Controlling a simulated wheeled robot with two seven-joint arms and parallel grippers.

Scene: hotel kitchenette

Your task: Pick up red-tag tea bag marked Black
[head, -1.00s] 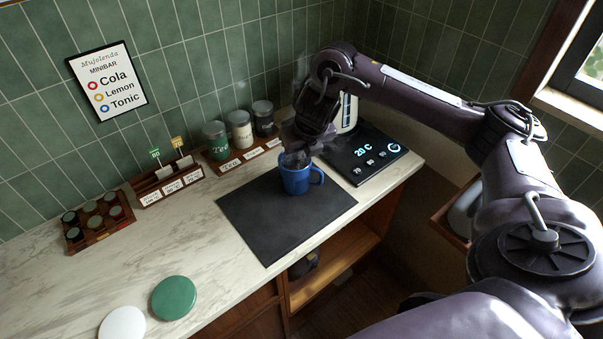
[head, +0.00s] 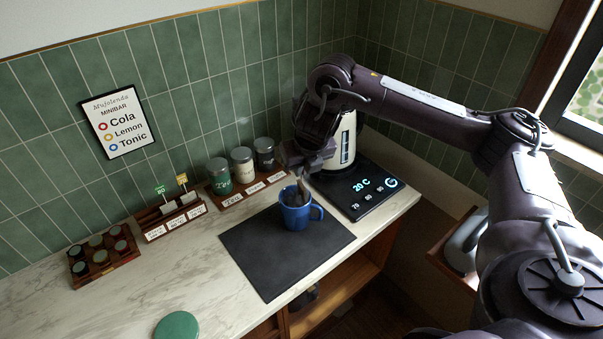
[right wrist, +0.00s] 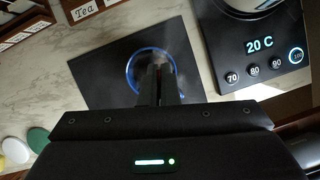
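I see no red-tag tea bag marked Black in any view. The wooden tea bag holder (head: 172,218) at the back of the counter shows a green tag (head: 160,190) and a yellow tag (head: 182,179). A blue mug (head: 297,216) stands upright on the black mat (head: 270,262). My right gripper (head: 301,190) points down at the mug's opening. In the right wrist view its narrow fingers (right wrist: 160,84) are close together over the mug's blue rim (right wrist: 131,74). Whether anything thin is between them is unclear. My left gripper is out of view.
A kettle (head: 345,141) and its control panel (head: 364,195) reading 20 C stand right of the mug. Several canisters (head: 243,166) line the wall. A rack of small capsules (head: 103,256) is at left. The marble counter (head: 185,276) in front is largely clear.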

